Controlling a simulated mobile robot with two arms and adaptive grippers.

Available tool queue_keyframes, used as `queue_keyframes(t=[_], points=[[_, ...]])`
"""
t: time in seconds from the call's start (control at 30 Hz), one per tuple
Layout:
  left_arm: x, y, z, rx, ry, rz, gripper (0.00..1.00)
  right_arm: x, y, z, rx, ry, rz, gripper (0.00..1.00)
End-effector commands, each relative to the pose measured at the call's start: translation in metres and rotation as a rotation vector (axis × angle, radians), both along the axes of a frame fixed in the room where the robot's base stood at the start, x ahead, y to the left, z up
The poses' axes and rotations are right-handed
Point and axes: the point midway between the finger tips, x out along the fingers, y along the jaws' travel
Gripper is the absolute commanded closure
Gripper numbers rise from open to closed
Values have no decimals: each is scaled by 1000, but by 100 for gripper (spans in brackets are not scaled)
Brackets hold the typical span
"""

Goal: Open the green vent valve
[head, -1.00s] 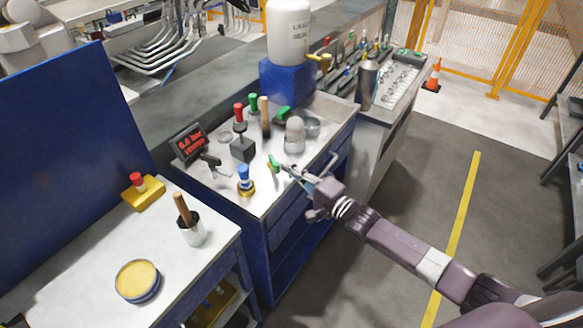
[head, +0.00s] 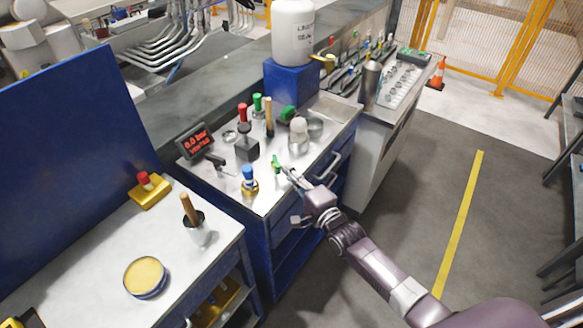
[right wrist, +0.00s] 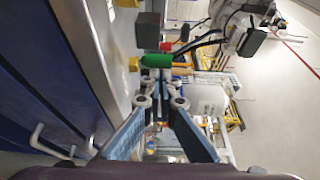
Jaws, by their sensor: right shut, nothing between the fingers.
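A small green handle (head: 276,162) stands near the front edge of the steel-topped blue cabinet (head: 225,187). It looks like the green vent valve. In the right wrist view the green handle (right wrist: 155,61) lies just beyond my fingertips and partly hides what is behind it. My right gripper (head: 286,171) is shut and empty, with its tips close to the right side of the handle. In the right wrist view the gripper (right wrist: 155,84) points at it; I cannot tell whether they touch. My left gripper is not in view.
A blue-topped valve (head: 249,177), a dark block with red knob (head: 247,148) and a red-lettered display (head: 194,143) reading 0.0 bar stand left of the handle. A jar (head: 298,134) stands behind it. Drawer handles (head: 325,166) stick out in front. The aisle floor is clear.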

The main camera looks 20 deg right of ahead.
Motion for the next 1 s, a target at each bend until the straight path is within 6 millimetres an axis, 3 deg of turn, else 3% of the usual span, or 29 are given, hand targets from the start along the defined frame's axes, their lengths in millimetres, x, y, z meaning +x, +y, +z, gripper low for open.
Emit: queue_keyframes(t=[0.37,1.0], points=[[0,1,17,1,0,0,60,-3,22,1,10,4,-223,100],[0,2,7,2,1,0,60,4,52,0,0,-1,-219,100]])
